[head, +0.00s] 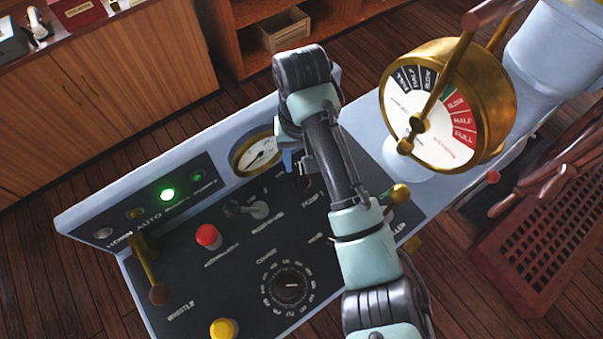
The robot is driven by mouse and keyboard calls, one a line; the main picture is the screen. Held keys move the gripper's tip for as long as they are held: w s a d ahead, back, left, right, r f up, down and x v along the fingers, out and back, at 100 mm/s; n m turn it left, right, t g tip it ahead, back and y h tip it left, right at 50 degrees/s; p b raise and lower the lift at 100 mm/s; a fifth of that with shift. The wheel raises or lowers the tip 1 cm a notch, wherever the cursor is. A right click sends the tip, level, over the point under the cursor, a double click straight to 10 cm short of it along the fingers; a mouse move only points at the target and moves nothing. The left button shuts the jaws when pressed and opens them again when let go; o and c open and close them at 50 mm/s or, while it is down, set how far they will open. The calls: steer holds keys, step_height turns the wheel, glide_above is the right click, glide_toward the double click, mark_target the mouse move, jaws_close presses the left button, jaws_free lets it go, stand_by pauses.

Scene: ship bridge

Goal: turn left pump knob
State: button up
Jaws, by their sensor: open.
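The control panel (205,280) of the console has a "PUMP" label (313,197) close to my forearm. A small dark shape shows just above that label, and I cannot tell whether it is the left pump knob or part of my gripper. My arm reaches up across the panel and bends at its top, over the console's back edge. My gripper (301,168) hangs below that bend at the upper part of the panel, mostly hidden behind the arm. It is open, and I see nothing held. Whether it touches a knob is hidden.
A round gauge (257,153) is left of my gripper. A toggle lever (247,209), red button (208,236), round dial (289,286), yellow button (224,328) and brass whistle lever (147,265) fill the panel. The brass telegraph (455,100) stands close on the right, beside a brass-knobbed lever (399,194).

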mark_target(301, 179)
step_height(301, 179, down, 5)
steer(key=shift+s+f+p, duration=0.1)
steer(key=shift+s+p, duration=0.05)
steer(key=shift+p, duration=0.15)
steer(key=shift+w+f, duration=0.2)
steer(key=shift+f, duration=0.4)
steer(key=shift+s, duration=0.1)
jaws_close()
